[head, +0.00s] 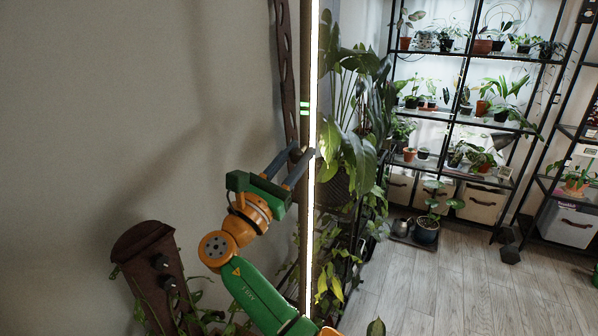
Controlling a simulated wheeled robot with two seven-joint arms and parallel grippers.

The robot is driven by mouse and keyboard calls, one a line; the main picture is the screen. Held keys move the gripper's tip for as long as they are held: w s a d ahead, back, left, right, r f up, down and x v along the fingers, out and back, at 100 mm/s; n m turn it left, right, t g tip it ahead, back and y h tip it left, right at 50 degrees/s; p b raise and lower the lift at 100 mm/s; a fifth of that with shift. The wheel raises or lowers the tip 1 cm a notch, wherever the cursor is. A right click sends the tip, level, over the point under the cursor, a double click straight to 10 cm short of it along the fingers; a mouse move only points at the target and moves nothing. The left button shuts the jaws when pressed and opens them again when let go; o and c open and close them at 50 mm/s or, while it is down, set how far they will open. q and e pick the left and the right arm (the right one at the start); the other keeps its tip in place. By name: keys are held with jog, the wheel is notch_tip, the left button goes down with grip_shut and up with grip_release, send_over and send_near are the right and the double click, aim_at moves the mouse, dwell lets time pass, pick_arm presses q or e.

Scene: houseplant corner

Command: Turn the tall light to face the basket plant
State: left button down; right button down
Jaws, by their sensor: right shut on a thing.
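The tall light (314,70) is a thin upright pole with a bright white strip along its right side and small green marks on its left side. It runs from the top of the head view to near the bottom. My right gripper (303,155) is shut on the pole, a little below the green marks. The basket plant (346,150) has large green leaves and stands just right of the pole. Its dark woven basket (336,187) is partly hidden by leaves and the pole. My left gripper is not in view.
A black shelf rack (462,90) with several potted plants stands at the back right, with fabric bins (481,203) below. A dark brown post (146,240) stands at the lower left. Leafy plants crowd below the basket. The wooden floor (430,285) at right is mostly clear.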

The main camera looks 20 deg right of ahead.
jog(key=shift+w+a+r+m+g+h+b, duration=0.1)
jog(key=shift+a+m+g+h+b, duration=0.15)
jog(key=shift+g+b, duration=0.25)
jog(key=shift+h, duration=0.25)
jog(key=c, duration=0.7)
grip_release()
jog(key=shift+w+d, duration=0.1)
jog(key=shift+o, duration=0.4)
jog(key=shift+w, duration=0.2)
jog(key=shift+s, duration=0.1)
jog(key=b+v, duration=0.2)
jog(key=v, duration=0.5)
